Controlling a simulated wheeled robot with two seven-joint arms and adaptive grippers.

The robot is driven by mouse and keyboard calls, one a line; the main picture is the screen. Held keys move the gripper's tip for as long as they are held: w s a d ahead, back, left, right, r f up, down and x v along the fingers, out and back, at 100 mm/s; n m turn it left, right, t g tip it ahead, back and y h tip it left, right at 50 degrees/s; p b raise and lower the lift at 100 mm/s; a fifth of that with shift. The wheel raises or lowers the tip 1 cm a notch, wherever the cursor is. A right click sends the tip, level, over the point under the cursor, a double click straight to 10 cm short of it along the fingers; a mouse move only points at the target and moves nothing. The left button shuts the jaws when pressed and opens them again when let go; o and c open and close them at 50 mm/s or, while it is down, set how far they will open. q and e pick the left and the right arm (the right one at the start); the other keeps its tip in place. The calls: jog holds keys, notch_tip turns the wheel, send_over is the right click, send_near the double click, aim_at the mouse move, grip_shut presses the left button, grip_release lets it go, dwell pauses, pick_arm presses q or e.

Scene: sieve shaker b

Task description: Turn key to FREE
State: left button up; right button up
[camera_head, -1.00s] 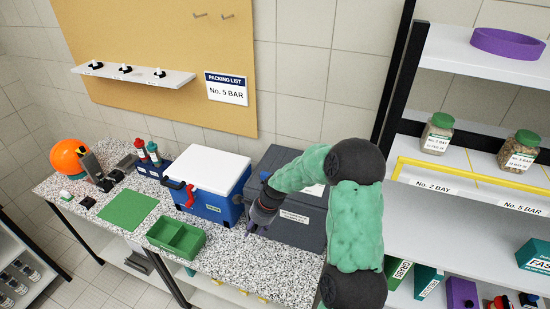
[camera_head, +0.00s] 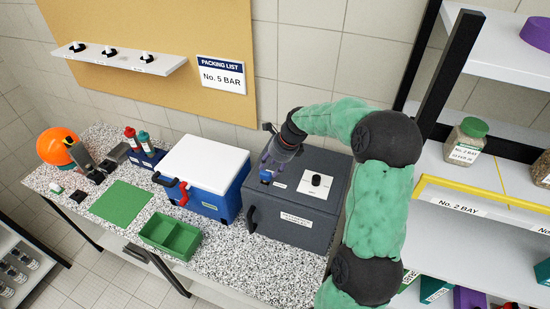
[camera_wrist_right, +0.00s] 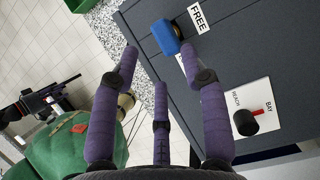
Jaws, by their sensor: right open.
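The blue key (camera_head: 266,177) sits on the dark grey box (camera_head: 300,225), near the left of its top face. In the right wrist view the blue key (camera_wrist_right: 166,37) stands beside a white label reading FREE (camera_wrist_right: 198,18). My right gripper (camera_head: 271,167) is over the box at the key. In the wrist view its purple fingers (camera_wrist_right: 160,62) are spread and empty, and the key shows just beyond their tips; I cannot tell whether they touch it. My left gripper is in neither view.
A black knob on a white plate (camera_head: 314,189) stands right of the key; the plate reads BAY and REACH. A blue box with a white lid (camera_head: 205,162) is left of the grey box. A green tray (camera_head: 170,236) lies in front. Shelves with jars (camera_head: 466,140) stand right.

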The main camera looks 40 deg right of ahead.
aim_at(265, 174)
jog(key=x, duration=0.5)
jog(key=shift+w+f+p, duration=0.15)
jog(key=shift+f+p, duration=0.1)
jog(key=shift+p, duration=0.05)
jog(key=shift+w+a+f, duration=0.1)
jog(key=shift+f, duration=0.2)
jog(key=shift+w+f, duration=0.3)
jog(key=shift+f, duration=0.25)
jog(key=shift+s, duration=0.1)
